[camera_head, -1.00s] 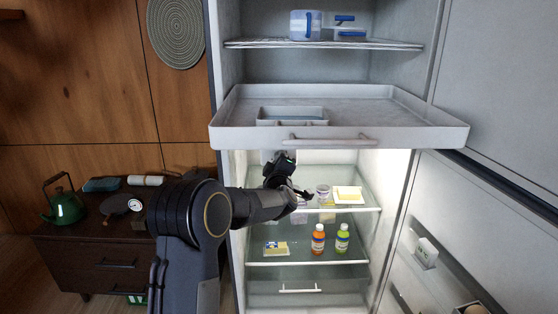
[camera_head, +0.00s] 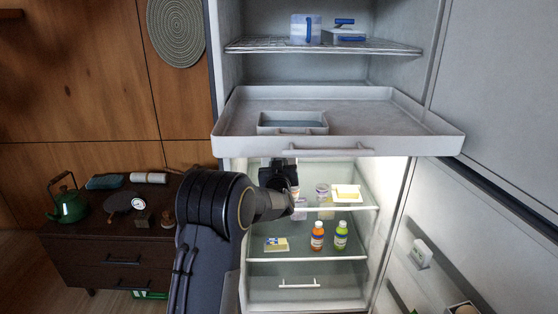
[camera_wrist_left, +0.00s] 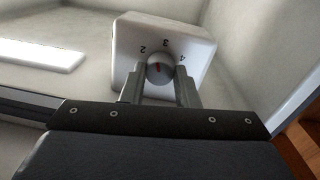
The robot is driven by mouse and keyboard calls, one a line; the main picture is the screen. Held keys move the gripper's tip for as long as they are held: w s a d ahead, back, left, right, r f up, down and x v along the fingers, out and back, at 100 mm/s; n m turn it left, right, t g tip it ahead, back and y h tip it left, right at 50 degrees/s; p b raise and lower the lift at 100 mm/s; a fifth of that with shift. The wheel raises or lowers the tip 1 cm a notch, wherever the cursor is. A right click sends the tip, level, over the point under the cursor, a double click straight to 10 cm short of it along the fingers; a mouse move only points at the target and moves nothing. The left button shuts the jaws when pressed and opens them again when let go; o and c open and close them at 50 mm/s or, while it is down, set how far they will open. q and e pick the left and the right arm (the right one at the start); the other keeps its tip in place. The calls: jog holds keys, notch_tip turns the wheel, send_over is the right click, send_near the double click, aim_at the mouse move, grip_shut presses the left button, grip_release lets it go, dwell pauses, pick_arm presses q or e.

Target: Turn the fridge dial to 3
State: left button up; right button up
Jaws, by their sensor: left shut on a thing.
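The fridge dial (camera_wrist_left: 160,70) is a small round grey knob with a red mark, set on a white box (camera_wrist_left: 188,38) in the left wrist view. The numbers 2, 3 and 4 show around it. The red mark points between 2 and 3, closer to 3. My left gripper (camera_wrist_left: 160,84) has one finger on each side of the knob and is shut on it. In the head view my left gripper (camera_head: 278,172) is inside the lit fridge compartment, under the pulled-out drawer; the dial is hidden there. My right gripper is not in view.
A white drawer (camera_head: 390,120) juts out just above my left gripper. Glass shelves below hold an orange bottle (camera_head: 317,236), a green bottle (camera_head: 341,235) and small packages. The open fridge door (camera_head: 445,225) stands at right. A dark cabinet (camera_head: 110,250) with a green kettle (camera_head: 68,204) is at left.

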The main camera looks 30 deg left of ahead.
pick_arm(q)
jog(key=shift+d+f+m+p, duration=0.15)
jog(key=shift+m+p, duration=0.55)
jog(key=shift+m, duration=1.2)
jog(key=o, duration=1)
jog(key=shift+c, duration=0.2)
jog(key=v, duration=0.7)
jog(key=shift+s, duration=0.35)
jog(key=shift+d, duration=0.1)
